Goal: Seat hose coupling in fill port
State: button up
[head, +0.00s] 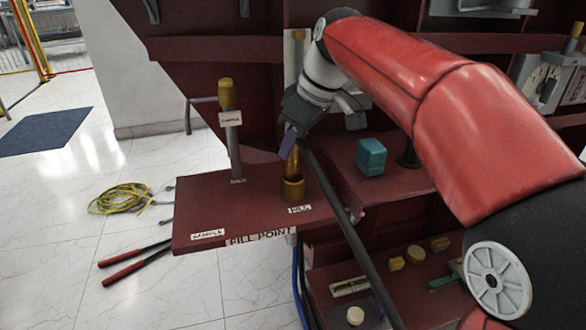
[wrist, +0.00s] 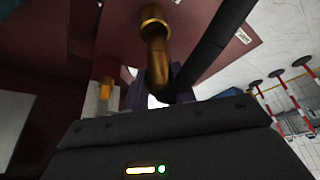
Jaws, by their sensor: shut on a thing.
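The brass hose coupling (head: 292,160) hangs roughly upright below my gripper (head: 290,138), which is shut on it. The black hose (head: 345,228) runs from the gripper area down to the lower right. The brass fill port (head: 292,190) stands on the dark red shelf beside a small label. The coupling's lower end is at the port's rim in the head view; I cannot tell whether it is inside or just above. In the wrist view the coupling (wrist: 155,58) points toward the brass ring of the port (wrist: 153,14), with the hose (wrist: 212,42) close beside it.
The red shelf (head: 210,215) carries a "FILL POINT" label. A post with a yellow top (head: 227,95) stands left of the port. A teal block (head: 371,157) sits to the right. A lower tray (head: 405,290) holds several small parts. A yellow cable coil (head: 120,199) lies on the floor.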

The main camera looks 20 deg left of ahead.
aim_at(293, 159)
notch_tip(293, 159, down, 4)
jog(key=b, duration=0.3)
jog(key=shift+f, duration=0.15)
jog(key=o, duration=1)
jog(key=shift+o, duration=0.2)
jog(key=shift+r, duration=0.25)
jog(key=p+v, duration=0.2)
jog(key=v, duration=1)
jog(key=s+d+f+m+t, duration=0.25)
jog(key=s+d+m, duration=0.2)
jog(key=d, duration=0.55)
jog(key=s+d+f+m+t+h, duration=0.2)
jog(key=s+d+f+m+h, duration=0.2)
jog(key=s+d+f+m, duration=0.6)
jog(key=s+d+f, duration=0.5)
jog(key=f, duration=0.4)
jog(key=shift+m, duration=0.35)
